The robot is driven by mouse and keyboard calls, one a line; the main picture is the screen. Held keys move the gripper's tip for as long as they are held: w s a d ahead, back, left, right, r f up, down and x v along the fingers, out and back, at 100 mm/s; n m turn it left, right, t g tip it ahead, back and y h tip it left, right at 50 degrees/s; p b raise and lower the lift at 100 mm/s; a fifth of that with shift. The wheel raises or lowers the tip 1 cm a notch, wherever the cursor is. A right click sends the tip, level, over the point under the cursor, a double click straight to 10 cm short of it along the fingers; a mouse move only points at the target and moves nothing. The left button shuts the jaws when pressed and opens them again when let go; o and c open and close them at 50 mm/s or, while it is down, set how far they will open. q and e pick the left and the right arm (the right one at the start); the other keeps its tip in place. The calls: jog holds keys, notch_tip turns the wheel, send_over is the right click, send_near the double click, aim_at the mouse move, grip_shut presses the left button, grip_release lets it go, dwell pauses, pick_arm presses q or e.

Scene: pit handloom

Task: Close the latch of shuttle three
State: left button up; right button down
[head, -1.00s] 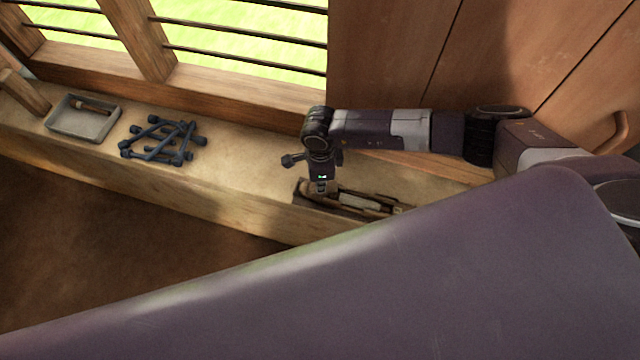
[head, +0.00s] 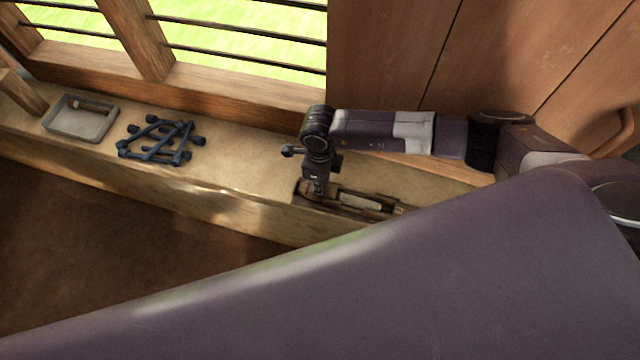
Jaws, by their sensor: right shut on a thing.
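A long, low wooden tray (head: 347,213) on the ledge holds what look like wooden shuttles with a pale part (head: 361,203) in the middle. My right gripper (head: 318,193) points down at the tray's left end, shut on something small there. The fingertips and the held part are too small to make out, and I cannot tell which shuttle it belongs to. No latch can be made out. The large dark arm link across the front hides the tray's lower right side. My left gripper is not in view.
A pile of several dark blue bobbin-like rods (head: 160,140) lies on the ledge (head: 235,165) left of the tray. A grey box (head: 80,124) with a wooden piece stands at far left. Barred windows and wooden panels (head: 420,60) rise behind. The ledge between pile and tray is clear.

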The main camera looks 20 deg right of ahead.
jog(key=shift+s+f, duration=0.1)
jog(key=c, duration=2.4)
grip_release()
jog(key=shift+r, duration=0.2)
notch_tip(320, 180, up, 12)
jog(key=shift+f, duration=0.15)
